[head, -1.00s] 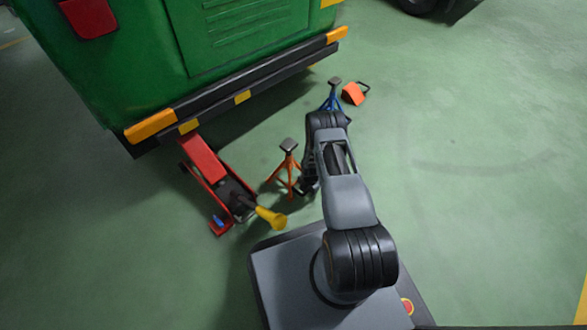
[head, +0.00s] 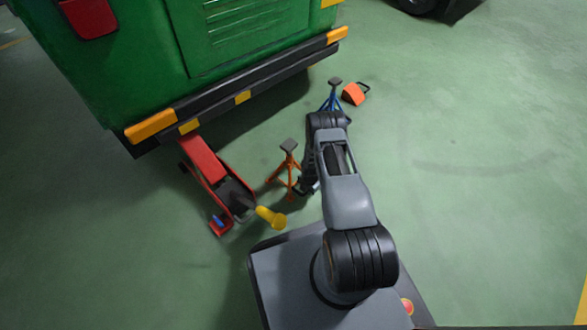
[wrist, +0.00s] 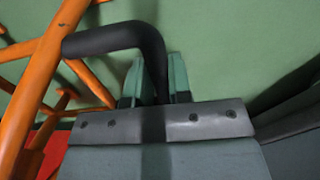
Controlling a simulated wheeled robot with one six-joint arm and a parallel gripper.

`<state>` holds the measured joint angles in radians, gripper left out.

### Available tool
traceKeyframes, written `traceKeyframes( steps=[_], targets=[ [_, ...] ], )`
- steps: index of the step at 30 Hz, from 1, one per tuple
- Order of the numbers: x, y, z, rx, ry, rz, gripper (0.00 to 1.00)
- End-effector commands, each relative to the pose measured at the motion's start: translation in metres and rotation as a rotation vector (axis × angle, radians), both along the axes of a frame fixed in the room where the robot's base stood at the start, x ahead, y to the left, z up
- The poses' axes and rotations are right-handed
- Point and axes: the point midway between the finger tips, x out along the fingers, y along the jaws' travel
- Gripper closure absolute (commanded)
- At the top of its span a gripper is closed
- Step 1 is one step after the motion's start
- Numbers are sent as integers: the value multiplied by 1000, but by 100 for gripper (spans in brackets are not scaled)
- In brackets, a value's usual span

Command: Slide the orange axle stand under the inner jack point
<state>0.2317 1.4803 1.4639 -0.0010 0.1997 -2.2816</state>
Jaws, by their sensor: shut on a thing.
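The orange axle stand (head: 286,170) stands upright on the green floor in the head view, right of the red jack and apart from the vehicle. Its dark saddle top faces up. In the wrist view its orange legs (wrist: 38,75) fill the left side, and a black bent handle (wrist: 115,38) sticks out from it. My gripper (wrist: 158,85) is shut on this handle, which runs down between the two fingers. In the head view my arm partly hides the gripper, low beside the stand. The inner jack point under the vehicle cannot be made out.
A red floor jack (head: 208,165) with a yellow handle end (head: 270,217) reaches under the bumper of the green vehicle (head: 130,60), close left of the stand. A blue stand (head: 335,92) and an orange chock (head: 353,94) are beyond my arm. Floor at right is clear.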

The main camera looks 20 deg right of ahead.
Motion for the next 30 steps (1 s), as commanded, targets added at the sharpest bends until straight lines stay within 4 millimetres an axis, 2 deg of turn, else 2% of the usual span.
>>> traceKeyframes(
  steps=[30],
  targets=[
    [71, 32, 2, -2, -10, 0, 100]
  ],
)
